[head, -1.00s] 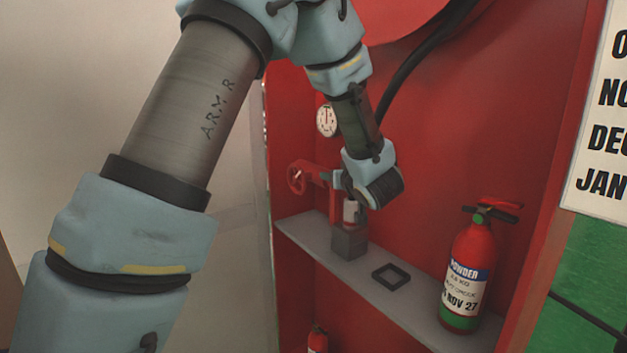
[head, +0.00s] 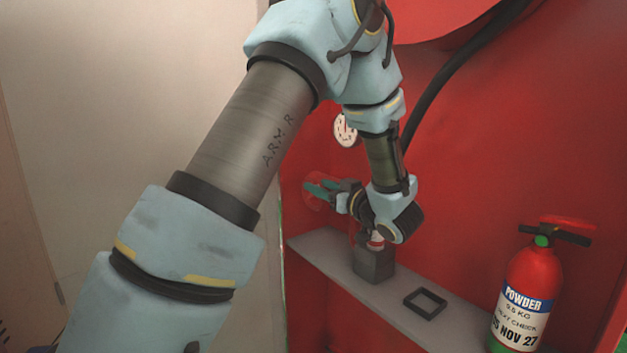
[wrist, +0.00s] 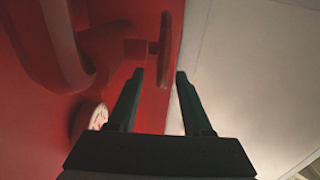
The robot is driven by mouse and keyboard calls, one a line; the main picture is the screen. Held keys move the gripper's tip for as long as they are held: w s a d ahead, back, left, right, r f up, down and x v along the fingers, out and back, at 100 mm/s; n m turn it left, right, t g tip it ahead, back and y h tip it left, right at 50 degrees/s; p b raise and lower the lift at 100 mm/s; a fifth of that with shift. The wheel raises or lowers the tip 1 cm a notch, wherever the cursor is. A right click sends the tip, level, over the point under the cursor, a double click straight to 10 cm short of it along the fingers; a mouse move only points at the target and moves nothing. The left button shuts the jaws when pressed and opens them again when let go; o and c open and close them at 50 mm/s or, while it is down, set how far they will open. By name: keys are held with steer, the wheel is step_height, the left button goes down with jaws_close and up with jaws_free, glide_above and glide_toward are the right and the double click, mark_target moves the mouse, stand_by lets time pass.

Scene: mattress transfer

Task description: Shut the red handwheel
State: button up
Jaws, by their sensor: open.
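The red handwheel (head: 316,201) is at the left side of the red cabinet in the head view, partly covered by my gripper. My gripper (head: 308,190) is open, with its dark green fingers pointing left at the wheel. In the wrist view the handwheel (wrist: 165,40) shows nearly edge-on, with a short red stem to its left. The fingertips (wrist: 160,75) appear on either side of the lower part of its rim. Whether they touch it I cannot tell.
A grey shelf (head: 325,248) bears a dark block (head: 373,262), a black square frame (head: 425,303) and a fire extinguisher (head: 524,295) at the right. A white gauge (head: 345,131) is above the handwheel. A black hose (head: 450,75) hangs behind my arm.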

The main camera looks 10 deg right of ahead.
mark_target(304, 179)
steer(key=shift+x, duration=1.6)
jaws_close()
